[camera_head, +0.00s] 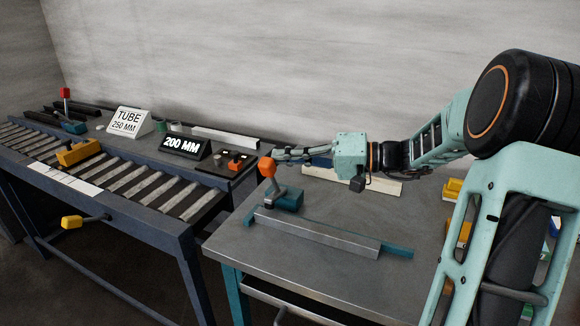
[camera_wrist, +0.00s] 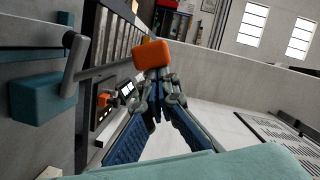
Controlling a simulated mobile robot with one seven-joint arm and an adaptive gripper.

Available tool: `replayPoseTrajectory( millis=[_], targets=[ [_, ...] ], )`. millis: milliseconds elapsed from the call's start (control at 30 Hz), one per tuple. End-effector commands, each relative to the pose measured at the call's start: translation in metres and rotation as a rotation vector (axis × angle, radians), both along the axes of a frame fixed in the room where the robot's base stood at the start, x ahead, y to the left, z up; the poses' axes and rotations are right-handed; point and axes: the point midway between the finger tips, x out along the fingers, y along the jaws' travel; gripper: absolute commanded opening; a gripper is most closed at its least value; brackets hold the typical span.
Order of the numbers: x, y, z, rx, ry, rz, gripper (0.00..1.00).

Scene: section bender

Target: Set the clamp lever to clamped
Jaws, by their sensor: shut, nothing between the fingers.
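The clamp lever has an orange knob (camera_head: 267,166) on a short grey arm (camera_head: 273,185). It rises nearly upright in the head view beside a teal block (camera_head: 289,198) on the grey workbench. My gripper (camera_head: 277,155) reaches in from the right with its fingers shut and empty, its tips close to the knob. In the wrist view my gripper (camera_wrist: 155,95) has an orange block-like shape (camera_wrist: 152,54), probably the knob, at its tips. I cannot tell whether they touch. The teal block (camera_wrist: 40,97) stands at left there, beside a grey arm (camera_wrist: 76,62).
A grey bar (camera_head: 315,232) lies along the bench front. A roller conveyor (camera_head: 130,185) runs at left, with a yellow block (camera_head: 78,152) on it. Signs reading TUBE 250 MM (camera_head: 128,121) and 200 MM (camera_head: 186,145) stand behind. A pale strip (camera_head: 350,181) lies under my arm.

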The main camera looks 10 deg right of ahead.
Motion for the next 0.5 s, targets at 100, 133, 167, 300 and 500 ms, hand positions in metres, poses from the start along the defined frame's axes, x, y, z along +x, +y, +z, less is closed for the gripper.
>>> replayPoseTrajectory(
  millis=[100,133,167,300,500],
  targets=[
    [-0.009,0.006,-0.011,-0.047,-0.062,0.000,0.00],
    [-0.010,0.007,-0.011,-0.057,-0.076,0.000,0.00],
    [-0.012,0.009,-0.012,-0.067,-0.090,0.001,0.00],
    [-0.018,0.013,-0.015,-0.104,-0.140,0.000,0.00],
    [-0.023,0.016,-0.015,-0.137,-0.186,0.000,0.00]
  ],
)
